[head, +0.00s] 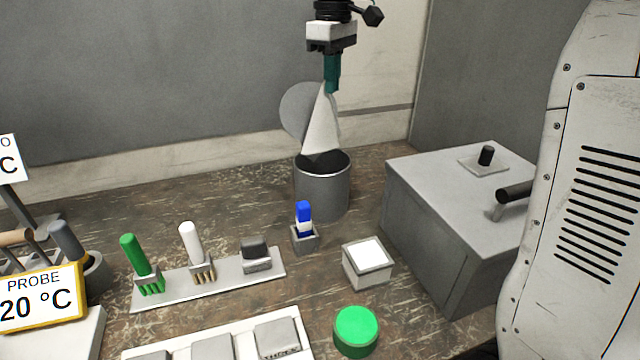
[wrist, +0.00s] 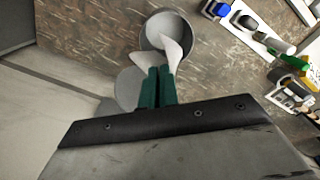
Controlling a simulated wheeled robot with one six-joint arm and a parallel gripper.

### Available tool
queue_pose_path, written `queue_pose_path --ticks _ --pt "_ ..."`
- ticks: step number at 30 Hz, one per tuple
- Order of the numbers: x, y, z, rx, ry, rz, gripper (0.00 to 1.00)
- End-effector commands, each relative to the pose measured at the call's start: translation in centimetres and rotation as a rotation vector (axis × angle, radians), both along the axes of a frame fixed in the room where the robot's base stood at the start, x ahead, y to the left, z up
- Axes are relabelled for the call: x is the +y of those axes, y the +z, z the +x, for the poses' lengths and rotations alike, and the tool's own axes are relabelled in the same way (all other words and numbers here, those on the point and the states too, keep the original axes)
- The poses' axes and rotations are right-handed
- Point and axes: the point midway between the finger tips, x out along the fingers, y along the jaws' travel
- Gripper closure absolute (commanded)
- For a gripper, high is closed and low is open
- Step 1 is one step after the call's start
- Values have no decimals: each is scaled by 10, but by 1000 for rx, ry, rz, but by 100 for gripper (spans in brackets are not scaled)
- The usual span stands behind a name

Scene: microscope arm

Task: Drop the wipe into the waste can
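The white wipe (head: 321,128) hangs as a cone-shaped cloth from my gripper (head: 332,82). The green fingertips are shut on its top. Its lower edge is at the mouth of the grey waste can (head: 322,192); I cannot tell whether it is slightly inside. The can stands upright with its round lid (head: 296,110) raised behind, partly hidden by the wipe. In the wrist view the wipe (wrist: 172,52) shows on both sides of my closed fingers (wrist: 157,84), in front of the can's opening (wrist: 167,31).
A large grey box (head: 440,215) with a black handle stands right of the can. A blue-topped item (head: 304,213) in a holder, a small white-topped box (head: 368,257) and a green round lid (head: 356,330) are in front. A tool tray (head: 225,280) lies front left.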

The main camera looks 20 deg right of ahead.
Motion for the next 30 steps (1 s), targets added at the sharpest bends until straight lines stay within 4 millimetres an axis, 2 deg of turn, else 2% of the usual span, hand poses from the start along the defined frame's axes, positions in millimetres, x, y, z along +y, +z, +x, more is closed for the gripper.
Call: queue_pose_path --ticks 9,15,22,25,30 --pt "1 -36 0 1 1 0 100" --pt "-1 -44 0 0 -1 0 100" --pt "-1 -44 0 0 -1 0 100" --pt "-1 -44 0 0 -1 0 73" --pt "-1 -44 0 0 -1 0 72"
